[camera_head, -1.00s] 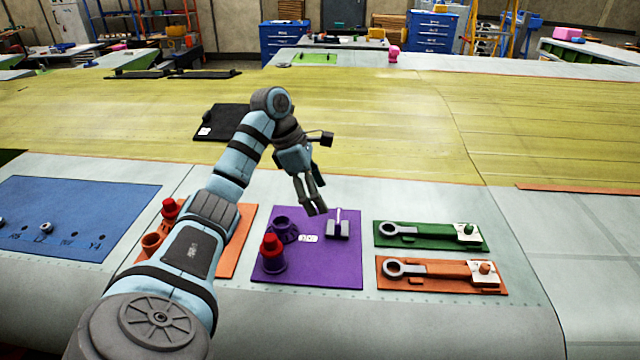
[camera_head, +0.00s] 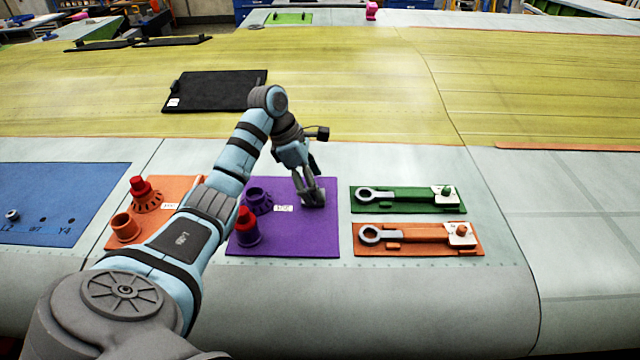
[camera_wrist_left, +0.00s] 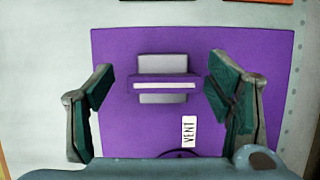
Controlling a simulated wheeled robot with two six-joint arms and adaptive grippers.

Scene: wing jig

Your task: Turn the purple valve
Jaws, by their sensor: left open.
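The purple valve sits on a purple board (camera_head: 320,240) on the wing surface. Its handle (camera_wrist_left: 163,85) is a purple bar with a white strip, over a grey block, in the left wrist view. My left gripper (camera_wrist_left: 158,88) is open, with one finger on each side of the handle and a gap to it on both sides. In the head view the left gripper (camera_head: 314,196) covers most of the handle. A label reading VENT (camera_wrist_left: 189,131) lies on the board. My right gripper is not in view.
A purple socket (camera_head: 259,201) and a red-capped purple post (camera_head: 246,228) stand on the board's left part. Green (camera_head: 407,209) and orange (camera_head: 420,249) boards with wrenches lie to the right. An orange board (camera_head: 180,190) lies left, partly behind my arm.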

